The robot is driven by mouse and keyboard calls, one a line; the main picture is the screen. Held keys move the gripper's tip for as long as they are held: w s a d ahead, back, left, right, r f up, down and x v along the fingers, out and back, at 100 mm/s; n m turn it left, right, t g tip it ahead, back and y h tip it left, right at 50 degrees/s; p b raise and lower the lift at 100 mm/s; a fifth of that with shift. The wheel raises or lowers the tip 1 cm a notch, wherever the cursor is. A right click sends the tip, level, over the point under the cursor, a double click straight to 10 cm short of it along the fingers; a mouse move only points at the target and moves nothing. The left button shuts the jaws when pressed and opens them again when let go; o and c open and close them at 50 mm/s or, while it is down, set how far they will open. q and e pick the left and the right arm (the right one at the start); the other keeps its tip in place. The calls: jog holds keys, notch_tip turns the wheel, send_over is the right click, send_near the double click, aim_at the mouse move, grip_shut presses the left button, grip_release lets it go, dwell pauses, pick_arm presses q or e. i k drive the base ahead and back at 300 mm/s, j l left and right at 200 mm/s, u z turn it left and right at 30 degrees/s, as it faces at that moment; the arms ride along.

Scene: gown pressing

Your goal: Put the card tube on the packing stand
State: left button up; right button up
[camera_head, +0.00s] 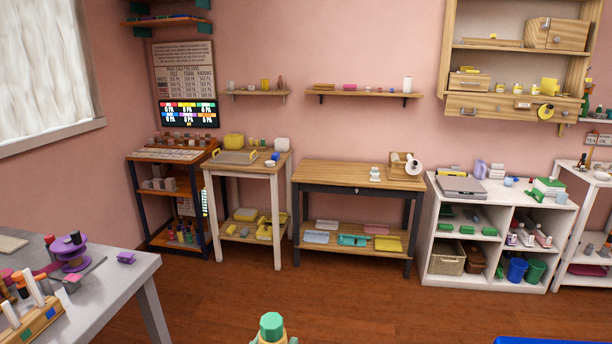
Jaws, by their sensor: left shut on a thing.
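My left gripper (272,339) shows only at the bottom edge, in the middle of the view. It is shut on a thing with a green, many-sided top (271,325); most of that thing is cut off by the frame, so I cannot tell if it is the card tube. My right gripper is not in view. No stand is clearly marked as the packing stand. A wooden-topped table (330,173) with dark legs stands against the back wall, with a wooden box and white roll (413,167) at its right end.
A white-legged table (221,165) and a dark rack (150,155) stand left of it. White shelving (436,245) stands right. A grey table (110,276) with spools fills the lower left. A blue edge (550,340) shows lower right. The middle floor is clear.

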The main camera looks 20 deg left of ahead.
aim_at(349, 171)
jog(key=i+j+u, duration=0.1)
jog(key=i+u, duration=0.2)
jog(key=i, duration=0.25)
jog(key=i+u, duration=0.35)
jog(key=i, duration=0.15)
jog(key=i+z, duration=0.3)
jog(key=i, duration=0.5)
jog(key=i+j+z, duration=0.1)
jog(key=i+z, duration=0.2)
jog(key=i, duration=0.5)
jog(key=i+l+z, duration=0.15)
jog(key=i+z, duration=0.2)
jog(key=i, duration=0.2)
jog(key=i+z, duration=0.35)
jog(key=i, duration=0.2)
jog(key=i+j+z, duration=0.15)
jog(key=i+z, duration=0.2)
jog(key=i, duration=0.2)
jog(key=i+u, duration=0.2)
jog(key=i, duration=0.25)
jog(key=i+l+u, duration=0.15)
jog(key=i, duration=0.3)
jog(key=i+l+u, duration=0.2)
jog(key=i, duration=0.2)
jog(key=u, duration=1.35)
